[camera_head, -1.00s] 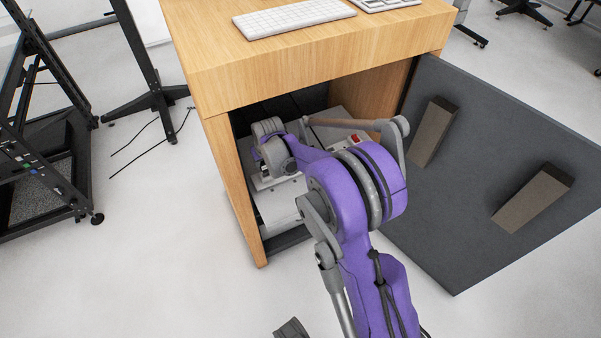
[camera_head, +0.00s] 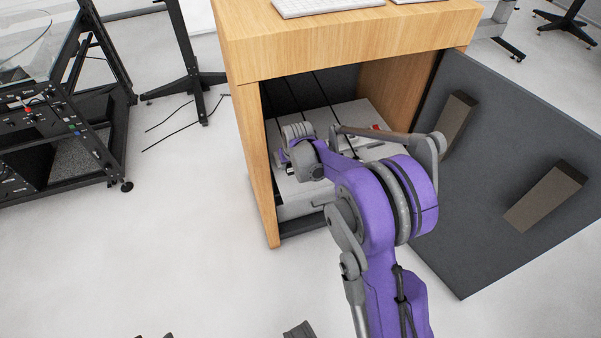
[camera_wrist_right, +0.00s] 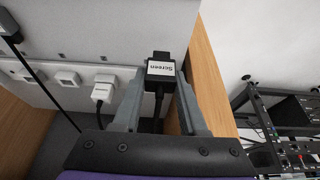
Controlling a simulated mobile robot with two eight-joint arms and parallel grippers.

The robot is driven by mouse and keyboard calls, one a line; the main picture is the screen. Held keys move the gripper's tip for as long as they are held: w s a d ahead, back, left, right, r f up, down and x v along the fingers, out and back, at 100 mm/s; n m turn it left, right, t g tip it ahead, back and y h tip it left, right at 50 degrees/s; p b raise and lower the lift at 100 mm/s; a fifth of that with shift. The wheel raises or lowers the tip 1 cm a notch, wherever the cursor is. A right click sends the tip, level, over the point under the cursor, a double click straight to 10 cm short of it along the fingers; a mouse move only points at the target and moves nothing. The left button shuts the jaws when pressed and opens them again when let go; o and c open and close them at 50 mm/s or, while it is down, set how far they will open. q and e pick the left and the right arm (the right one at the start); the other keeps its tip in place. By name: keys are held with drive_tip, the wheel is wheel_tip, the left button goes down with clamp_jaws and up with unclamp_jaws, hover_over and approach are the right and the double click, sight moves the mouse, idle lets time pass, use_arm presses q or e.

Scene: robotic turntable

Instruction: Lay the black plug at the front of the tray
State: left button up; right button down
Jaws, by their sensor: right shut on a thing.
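My right gripper (camera_wrist_right: 158,95) is shut on a black plug (camera_wrist_right: 161,80) with a white label reading "Screen". A black cable runs from the plug back between the fingers. In the head view this gripper (camera_head: 284,160) is inside the wooden cabinet, at the left of a light grey unit (camera_head: 345,116), and the plug is hidden or too small to make out. A dark tray-like strip (camera_head: 300,228) shows below the unit at the cabinet's front. I cannot tell whether the plug touches anything.
The cabinet's left wooden wall (camera_wrist_right: 207,75) stands close beside the right finger. A white plug (camera_wrist_right: 101,88) and sockets (camera_wrist_right: 67,77) are on the grey panel to the left. The dark door (camera_head: 480,190) hangs open on the right. A black rack (camera_head: 60,110) stands at left.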

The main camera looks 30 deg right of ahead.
sight(291, 171)
drive_tip(key=shift+f+b, duration=0.3)
drive_tip(key=shift+f, duration=1.95)
drive_tip(key=shift+f, duration=0.15)
drive_tip(key=shift+c, duration=2.2)
unclamp_jaws()
